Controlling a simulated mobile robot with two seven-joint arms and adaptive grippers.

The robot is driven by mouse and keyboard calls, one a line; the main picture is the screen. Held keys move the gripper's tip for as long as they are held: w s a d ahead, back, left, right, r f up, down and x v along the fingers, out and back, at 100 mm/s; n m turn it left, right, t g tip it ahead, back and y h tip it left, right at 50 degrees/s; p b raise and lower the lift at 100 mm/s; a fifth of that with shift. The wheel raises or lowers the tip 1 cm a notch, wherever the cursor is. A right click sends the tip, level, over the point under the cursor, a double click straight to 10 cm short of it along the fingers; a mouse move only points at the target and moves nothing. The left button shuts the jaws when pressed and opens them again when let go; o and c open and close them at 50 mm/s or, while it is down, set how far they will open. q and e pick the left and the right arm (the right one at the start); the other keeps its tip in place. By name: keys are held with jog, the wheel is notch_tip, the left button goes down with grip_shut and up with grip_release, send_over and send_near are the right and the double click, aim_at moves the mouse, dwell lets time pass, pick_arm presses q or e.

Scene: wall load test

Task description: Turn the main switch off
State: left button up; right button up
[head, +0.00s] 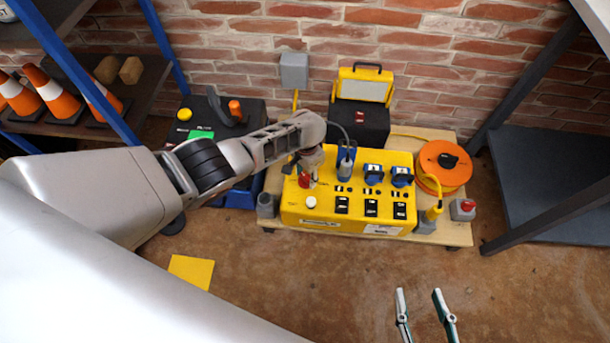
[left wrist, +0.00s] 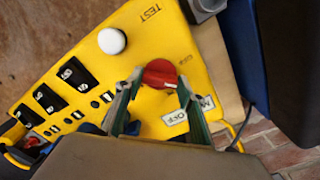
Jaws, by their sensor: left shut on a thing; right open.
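The main switch (head: 304,180) is a red knob at the left end of the top of a yellow power box (head: 320,215). In the left wrist view the red knob (left wrist: 160,72) sits beside a partly covered white label (left wrist: 188,116). My left gripper (left wrist: 159,83) has its fingertips on both sides of the knob and is shut on it. In the head view my left arm partly hides the switch. My right gripper (head: 419,293) is open and empty above the floor at the bottom.
A white button (head: 310,201), black switches (head: 371,208) and blue sockets (head: 374,174) are on the yellow box. An orange cable reel (head: 445,167) and a red-topped grey item (head: 463,208) stand on its right. Shelving flanks both sides. The floor in front is mostly clear.

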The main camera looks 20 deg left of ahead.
aim_at(306, 177)
pick_arm(q)
jog(key=n, duration=0.4)
jog(key=shift+d+n, duration=0.1)
jog(key=shift+n, duration=0.2)
jog(key=shift+f+n, duration=0.1)
jog(key=shift+n, duration=1.8)
jog(key=o, duration=1.1)
jog(key=shift+o, duration=0.2)
jog(key=shift+d+r, duration=0.1)
jog(key=shift+r, duration=0.1)
jog(key=shift+w+r, duration=0.1)
jog(key=shift+r, duration=3.5)
